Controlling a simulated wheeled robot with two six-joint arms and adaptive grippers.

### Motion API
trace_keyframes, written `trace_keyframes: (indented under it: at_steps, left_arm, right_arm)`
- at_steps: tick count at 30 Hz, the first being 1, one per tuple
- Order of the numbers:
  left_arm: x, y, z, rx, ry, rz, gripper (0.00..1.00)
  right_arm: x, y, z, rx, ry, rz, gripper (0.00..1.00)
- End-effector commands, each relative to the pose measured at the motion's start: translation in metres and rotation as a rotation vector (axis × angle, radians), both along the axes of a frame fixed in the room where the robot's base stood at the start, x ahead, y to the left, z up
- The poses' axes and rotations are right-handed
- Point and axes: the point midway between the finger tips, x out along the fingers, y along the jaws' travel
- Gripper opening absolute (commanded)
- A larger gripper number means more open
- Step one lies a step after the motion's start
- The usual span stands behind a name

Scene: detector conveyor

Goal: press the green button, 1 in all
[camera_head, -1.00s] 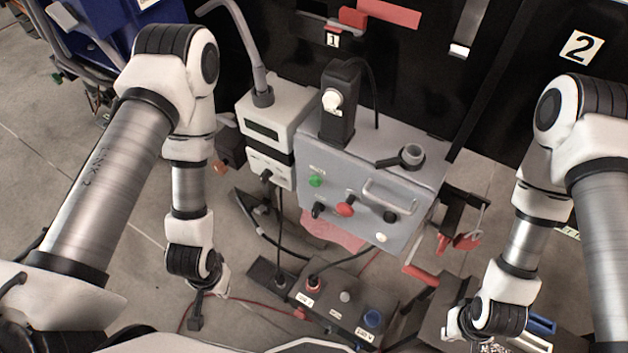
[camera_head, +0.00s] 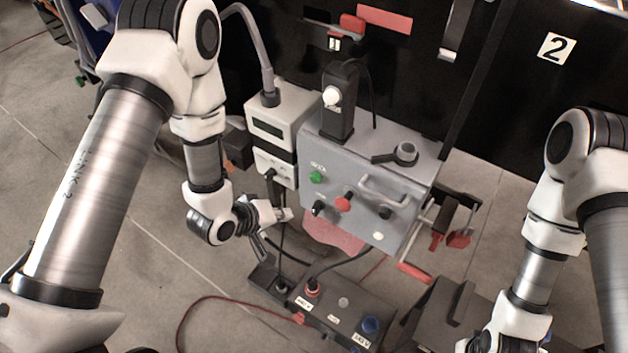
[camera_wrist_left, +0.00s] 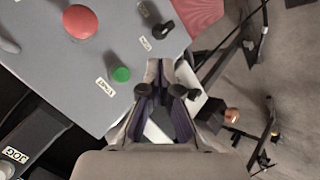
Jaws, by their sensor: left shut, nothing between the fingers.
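The green button (camera_head: 316,177) sits on the front face of the grey control box (camera_head: 345,165). It also shows in the left wrist view (camera_wrist_left: 121,74), left of the fingertips. My left gripper (camera_head: 287,214) is shut and empty, below and left of the green button in the head view. In the left wrist view its fingertips (camera_wrist_left: 163,92) lie close to the edge of the panel, apart from the button in the picture. My right gripper is mostly cut off at the bottom edge of the head view.
A red button (camera_head: 343,204) and black knobs (camera_head: 319,208) share the panel with the handle (camera_head: 384,190). A white meter box (camera_head: 272,130) stands left of it. A dark box (camera_head: 343,318) with a blue knob lies in front. Cables run nearby.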

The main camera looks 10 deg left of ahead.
Motion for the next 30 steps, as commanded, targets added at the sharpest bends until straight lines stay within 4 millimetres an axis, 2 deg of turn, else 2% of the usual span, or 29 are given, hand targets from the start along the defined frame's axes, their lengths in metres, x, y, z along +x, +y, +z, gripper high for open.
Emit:
trace_keyframes:
  at_steps: [8, 22, 30]
  left_arm:
    - [0.012, -0.004, 0.0, 0.001, -0.001, -0.001, 0.0]
    - [0.073, -0.026, 0.0, 0.002, 0.001, -0.002, 0.0]
    - [0.082, -0.03, -0.001, 0.001, 0.002, 0.0, 0.0]
  right_arm:
    - [0.0, 0.0, 0.001, 0.0, 0.001, -0.001, 0.0]
    - [0.0, 0.0, 0.003, 0.0, 0.001, 0.0, 0.0]
    - [0.0, 0.0, 0.004, 0.0, 0.001, 0.0, 0.0]
